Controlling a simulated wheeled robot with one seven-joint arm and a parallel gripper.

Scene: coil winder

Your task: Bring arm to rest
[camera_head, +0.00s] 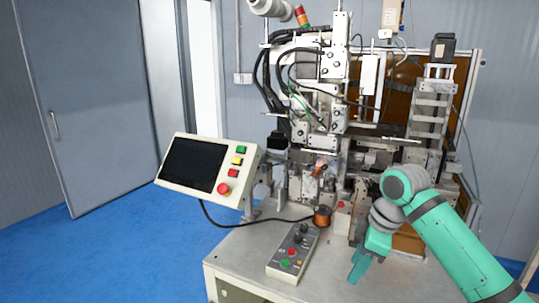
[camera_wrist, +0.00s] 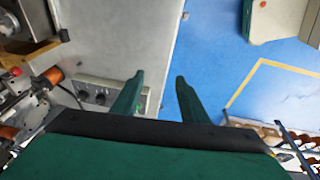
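My gripper (camera_head: 355,276) hangs low over the right part of the winder's worktable (camera_head: 235,260), its fingers pointing down. In the wrist view my gripper (camera_wrist: 158,80) shows two green fingers apart with nothing between them. The table edge and blue floor lie beyond the fingertips. My green arm comes in from the lower right in the head view. The coil winder (camera_head: 325,110) stands at the back of the table. I cannot tell how high the fingertips are above the tabletop.
A control box (camera_head: 293,252) with buttons and a copper spool (camera_head: 322,216) are left of my gripper. A tilted screen panel (camera_head: 210,168) stands at the table's left. The wrist view shows a rack with copper-coloured parts (camera_wrist: 270,133) at lower right. Blue floor (camera_wrist: 215,65) is open.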

